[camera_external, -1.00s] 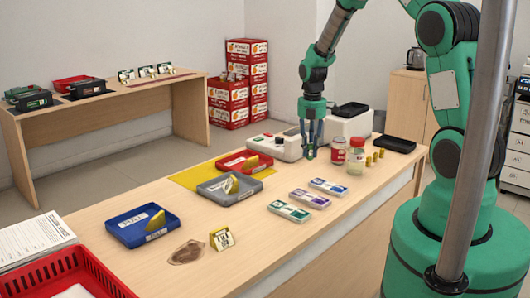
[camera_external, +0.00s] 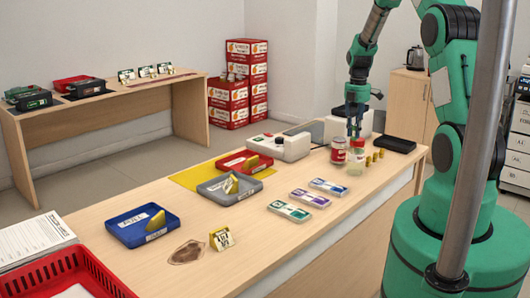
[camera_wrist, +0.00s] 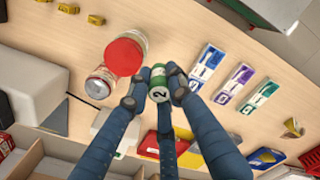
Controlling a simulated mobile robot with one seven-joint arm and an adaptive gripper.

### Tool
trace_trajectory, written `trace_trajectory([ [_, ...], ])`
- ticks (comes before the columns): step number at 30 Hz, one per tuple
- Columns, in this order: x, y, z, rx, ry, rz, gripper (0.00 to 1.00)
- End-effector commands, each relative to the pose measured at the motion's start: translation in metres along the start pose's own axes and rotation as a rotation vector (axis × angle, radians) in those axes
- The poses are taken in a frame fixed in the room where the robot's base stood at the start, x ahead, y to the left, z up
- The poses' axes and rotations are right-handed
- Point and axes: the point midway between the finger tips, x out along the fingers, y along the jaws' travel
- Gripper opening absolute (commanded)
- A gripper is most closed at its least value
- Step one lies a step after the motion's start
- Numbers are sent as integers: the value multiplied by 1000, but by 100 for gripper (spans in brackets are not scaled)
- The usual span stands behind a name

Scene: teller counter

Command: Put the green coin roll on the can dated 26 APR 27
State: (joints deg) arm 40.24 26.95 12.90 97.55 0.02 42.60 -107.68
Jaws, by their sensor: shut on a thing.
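My gripper (camera_wrist: 160,92) is shut on a green coin roll (camera_wrist: 159,84) with a pale end marked "2", seen between the fingers in the wrist view. In the external view my gripper (camera_external: 354,132) hangs over the right-hand container of a pair, with the roll not clearly distinguishable. A red-lidded container (camera_wrist: 125,54) is up and left of the roll in the wrist view. A can with a pale metal top (camera_wrist: 99,86) stands beside it; its red label shows in the external view (camera_external: 338,151). No date is readable on either.
Several small gold pieces (camera_external: 375,156) stand right of the containers, by a black tray (camera_external: 396,143). Three labelled blocks (camera_external: 309,198) lie nearer. Red (camera_external: 263,165), grey (camera_external: 212,194) and blue (camera_external: 126,234) trays stand left. A grey-white machine (camera_external: 293,148) is behind.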

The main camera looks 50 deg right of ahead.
Motion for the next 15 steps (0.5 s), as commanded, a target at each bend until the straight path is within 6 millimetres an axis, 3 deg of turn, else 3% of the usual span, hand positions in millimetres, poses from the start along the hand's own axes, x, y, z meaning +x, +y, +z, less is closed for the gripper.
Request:
trace_trajectory([
  [10,0,3,0,-1,0,1,0],
  [15,2,17,4,-2,0,0,0],
])
